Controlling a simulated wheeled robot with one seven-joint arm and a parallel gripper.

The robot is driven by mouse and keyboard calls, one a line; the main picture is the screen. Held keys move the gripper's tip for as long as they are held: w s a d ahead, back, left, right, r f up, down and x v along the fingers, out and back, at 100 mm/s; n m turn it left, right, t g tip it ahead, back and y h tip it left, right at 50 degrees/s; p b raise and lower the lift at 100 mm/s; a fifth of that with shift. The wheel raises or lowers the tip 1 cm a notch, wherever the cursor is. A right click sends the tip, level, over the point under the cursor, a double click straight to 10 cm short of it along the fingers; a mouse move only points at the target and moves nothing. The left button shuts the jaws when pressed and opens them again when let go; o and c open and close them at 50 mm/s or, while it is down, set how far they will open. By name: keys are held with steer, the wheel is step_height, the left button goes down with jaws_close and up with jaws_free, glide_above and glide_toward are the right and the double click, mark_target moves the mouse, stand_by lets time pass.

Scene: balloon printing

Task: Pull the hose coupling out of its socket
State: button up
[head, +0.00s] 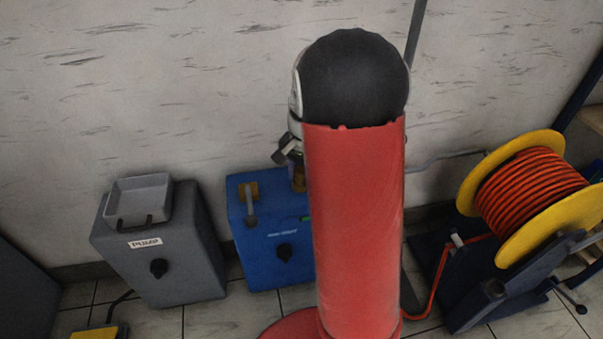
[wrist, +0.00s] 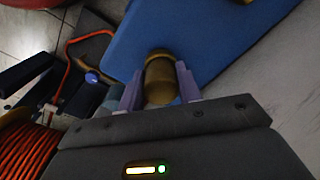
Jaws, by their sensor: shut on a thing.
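A brass hose coupling (wrist: 159,76) sits between the two purple fingers of my gripper (wrist: 158,86) in the wrist view. The fingers are shut on it, one on each side. In the head view the brass coupling (head: 299,180) shows as a small piece at the top right of the blue box (head: 270,245), just below my gripper (head: 292,160). My red arm hides much of the gripper there. The socket itself is hidden, so I cannot tell how deep the coupling sits.
A second brass fitting with a grey lever (head: 249,198) is on the blue box's left side. A grey box with a tray (head: 160,245) stands left. A yellow reel of orange hose (head: 530,190) stands right. The pale wall (head: 150,80) is close behind.

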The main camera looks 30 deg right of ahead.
mark_target(301, 170)
steer(key=shift+d, duration=0.1)
jaws_close()
steer(key=shift+r+p, duration=2.4)
steer(key=shift+r, duration=0.65)
steer(key=shift+f, duration=0.1)
